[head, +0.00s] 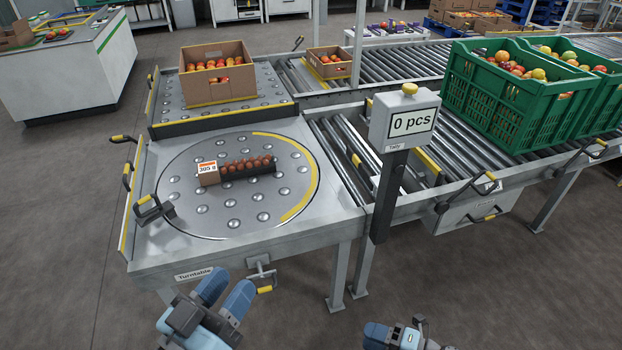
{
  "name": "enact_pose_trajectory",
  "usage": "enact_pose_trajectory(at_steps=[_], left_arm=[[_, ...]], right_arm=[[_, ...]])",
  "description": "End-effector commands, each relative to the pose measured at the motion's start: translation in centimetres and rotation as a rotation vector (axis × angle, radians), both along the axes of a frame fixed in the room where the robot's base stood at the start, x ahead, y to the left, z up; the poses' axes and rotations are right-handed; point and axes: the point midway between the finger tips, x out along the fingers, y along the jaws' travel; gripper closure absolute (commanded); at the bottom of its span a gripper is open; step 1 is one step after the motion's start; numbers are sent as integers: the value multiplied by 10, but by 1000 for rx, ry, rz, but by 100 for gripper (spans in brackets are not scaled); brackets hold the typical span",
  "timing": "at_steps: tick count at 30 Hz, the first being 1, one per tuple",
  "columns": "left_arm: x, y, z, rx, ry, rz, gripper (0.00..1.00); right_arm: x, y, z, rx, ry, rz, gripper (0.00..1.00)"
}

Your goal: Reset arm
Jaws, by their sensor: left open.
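My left gripper (186,318) is low in the head view, in front of the turntable's near edge and apart from it. My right gripper (412,334) is at the bottom edge, right of centre, over the floor and cut off by the frame. Neither gripper touches the table.
The turntable (185,205) carries a small tray of tomatoes (248,166) with a label. A counter post reading 0 pcs (402,122) stands at its right. A handle (262,272) juts out at the turntable's front. The near floor is clear.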

Motion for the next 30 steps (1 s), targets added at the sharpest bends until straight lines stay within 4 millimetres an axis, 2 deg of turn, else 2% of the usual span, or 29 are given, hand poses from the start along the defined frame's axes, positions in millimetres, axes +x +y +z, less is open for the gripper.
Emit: enact_pose_trajectory(at_steps=[2, 3, 9, 20, 21, 22, 30], left_arm=[[0, 0, 0, 0, 0, 0, 57], [0, 0, 0, 0, 0, 0, 57], [0, 0, 0, 0, 0, 0, 57], [0, 0, 0, 0, 0, 0, 57], [0, 0, 0, 0, 0, 0, 57], [0, 0, 0, 0, 0, 0, 57], [0, 0, 0, 0, 0, 0, 57]], right_arm=[[0, -3, -1, -6, 0, 0, 62], [0, -23, -6, -44, 0, 1, 62], [-1, -89, -17, -168, 0, 8, 62], [-1, -201, -18, -380, 0, 18, 62], [-3, -185, -6, -320, 24, -17, 62], [-4, -177, 2, -284, 44, -46, 62], [-15, -131, 78, 22, 275, -276, 62]])
